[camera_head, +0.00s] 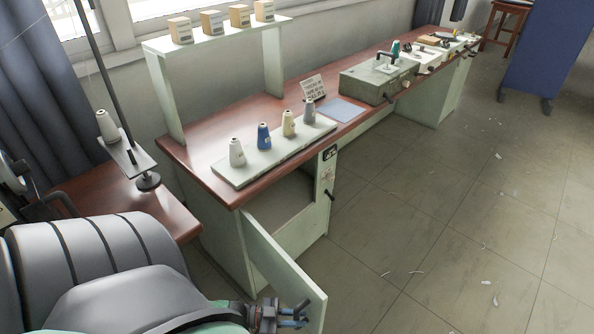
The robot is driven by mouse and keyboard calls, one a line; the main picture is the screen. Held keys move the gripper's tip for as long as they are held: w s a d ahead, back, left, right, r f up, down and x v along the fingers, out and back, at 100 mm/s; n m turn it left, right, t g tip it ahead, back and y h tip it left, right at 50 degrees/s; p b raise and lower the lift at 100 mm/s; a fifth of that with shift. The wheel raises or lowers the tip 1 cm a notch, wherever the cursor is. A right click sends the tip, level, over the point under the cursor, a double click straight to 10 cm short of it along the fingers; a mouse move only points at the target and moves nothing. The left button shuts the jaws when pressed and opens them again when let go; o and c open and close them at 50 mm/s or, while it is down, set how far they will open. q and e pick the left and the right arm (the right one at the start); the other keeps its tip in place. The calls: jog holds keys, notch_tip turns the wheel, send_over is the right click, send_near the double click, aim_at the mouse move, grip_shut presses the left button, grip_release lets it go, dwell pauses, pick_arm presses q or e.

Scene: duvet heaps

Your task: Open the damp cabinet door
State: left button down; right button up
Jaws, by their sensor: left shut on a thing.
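The cabinet door (272,254) is a pale green panel under the near end of the long bench. It stands swung open, away from the cabinet front, and shows its outer face. The open cabinet (281,199) behind it shows a bare, pale inside. My left gripper (296,314) is at the door's free edge, low in the head view, shut on the dark door handle (303,305). The fingers partly hide the handle. My right gripper is not in view.
Thread cones stand on a pale board (223,172) on the brown bench top (190,156). A side table with a lamp-like stand (148,181) is at left. Tiled floor (420,240) at right is mostly clear, with scraps.

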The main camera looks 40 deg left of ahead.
pick_arm(q)
jog(key=c, duration=1.5)
grip_release()
jog(key=shift+o, duration=0.6)
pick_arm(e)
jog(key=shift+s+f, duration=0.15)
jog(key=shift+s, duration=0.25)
pick_arm(q)
jog(key=shift+r, duration=0.15)
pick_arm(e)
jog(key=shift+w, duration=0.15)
